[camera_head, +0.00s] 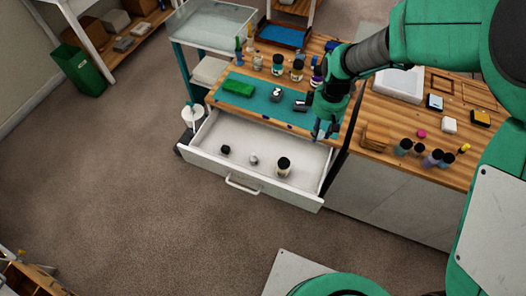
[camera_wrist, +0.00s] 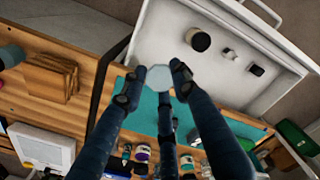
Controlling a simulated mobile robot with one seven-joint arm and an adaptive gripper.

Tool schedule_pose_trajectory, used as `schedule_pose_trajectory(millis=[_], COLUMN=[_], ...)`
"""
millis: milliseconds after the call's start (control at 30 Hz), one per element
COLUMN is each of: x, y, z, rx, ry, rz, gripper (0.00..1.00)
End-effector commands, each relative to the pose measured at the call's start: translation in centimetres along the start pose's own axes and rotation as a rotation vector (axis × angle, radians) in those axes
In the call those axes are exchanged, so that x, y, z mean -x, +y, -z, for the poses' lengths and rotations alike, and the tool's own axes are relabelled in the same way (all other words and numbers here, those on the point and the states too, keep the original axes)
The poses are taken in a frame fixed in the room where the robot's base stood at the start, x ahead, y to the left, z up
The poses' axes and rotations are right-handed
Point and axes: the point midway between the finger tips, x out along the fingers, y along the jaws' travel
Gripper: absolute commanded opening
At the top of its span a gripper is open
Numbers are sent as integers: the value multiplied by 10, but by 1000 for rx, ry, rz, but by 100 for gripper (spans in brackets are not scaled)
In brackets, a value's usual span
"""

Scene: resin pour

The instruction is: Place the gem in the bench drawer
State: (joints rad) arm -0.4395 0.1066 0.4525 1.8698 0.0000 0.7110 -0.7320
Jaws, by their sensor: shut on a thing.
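My gripper (camera_head: 326,128) is at the front right of the bench, close to the open drawer's right back corner. In the wrist view my gripper (camera_wrist: 157,82) is shut on a pale, many-sided gem (camera_wrist: 159,77), held between the fingertips. The gem is too small to make out in the head view. The white bench drawer (camera_head: 215,168) is pulled out, and its interior (camera_wrist: 165,32) shows just beyond the gem in the wrist view. The gem looks to be above the drawer's inner edge; its height is unclear.
The drawer holds a dark-lidded jar (camera_head: 284,166), a small pale item (camera_head: 253,160) and a small black item (camera_head: 225,149). A teal mat (camera_head: 255,103) carries a green block (camera_head: 238,88). A wooden rack (camera_head: 376,135) stands to the right.

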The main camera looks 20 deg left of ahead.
Motion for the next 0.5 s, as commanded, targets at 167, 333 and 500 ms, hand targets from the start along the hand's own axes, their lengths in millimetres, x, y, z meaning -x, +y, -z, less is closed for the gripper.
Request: schedule_pose_trajectory(millis=[167,333,500], x=[-30,-62,-108], y=[-1,-1,-1], z=[-1,-1,-1], rx=[0,0,0], ry=[-3,-3,-4], rz=[3,3,4], gripper=[12,12,12])
